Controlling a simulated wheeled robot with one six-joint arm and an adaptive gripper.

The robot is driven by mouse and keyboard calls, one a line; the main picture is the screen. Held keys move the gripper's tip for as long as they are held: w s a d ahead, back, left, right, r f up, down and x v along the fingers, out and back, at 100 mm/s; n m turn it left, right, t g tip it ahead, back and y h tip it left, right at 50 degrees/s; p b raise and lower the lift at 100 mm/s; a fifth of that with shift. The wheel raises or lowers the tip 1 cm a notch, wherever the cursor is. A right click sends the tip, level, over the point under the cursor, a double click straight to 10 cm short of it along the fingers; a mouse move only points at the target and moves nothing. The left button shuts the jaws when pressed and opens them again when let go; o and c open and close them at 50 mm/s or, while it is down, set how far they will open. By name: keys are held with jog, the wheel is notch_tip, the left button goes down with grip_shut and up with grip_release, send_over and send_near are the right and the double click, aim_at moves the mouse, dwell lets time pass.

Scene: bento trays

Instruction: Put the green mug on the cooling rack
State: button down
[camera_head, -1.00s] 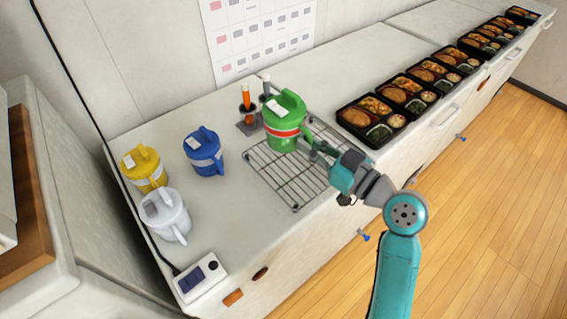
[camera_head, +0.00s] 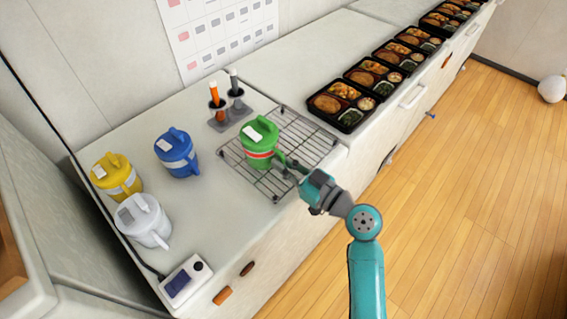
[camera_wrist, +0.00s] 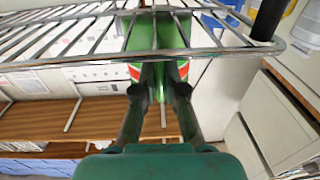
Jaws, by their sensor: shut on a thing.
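The green mug (camera_head: 258,152) has a red and white band and a white label on its lid. In the head view it is upright over the left part of the wire cooling rack (camera_head: 318,148). I cannot tell whether its base touches the wires. My gripper (camera_head: 290,166) is shut on the mug's handle from the right front side. In the wrist view both fingers (camera_wrist: 160,88) close on the green handle, with part of the mug (camera_wrist: 145,38) behind them. Rack wires (camera_wrist: 225,52) cross the top of that view.
Blue (camera_head: 177,155), yellow (camera_head: 116,178) and white (camera_head: 143,222) mugs stand left of the rack. A holder (camera_head: 229,115) with two upright tools is just behind it. Bento trays (camera_head: 342,106) line the counter to the right. The rack's right part is clear.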

jog(key=shift+f, duration=0.15)
jog(key=c, duration=1.2)
grip_release()
jog(key=shift+c, duration=0.2)
jog(key=shift+d, duration=0.15)
jog(key=v, duration=1.2)
jog(key=shift+s, duration=0.1)
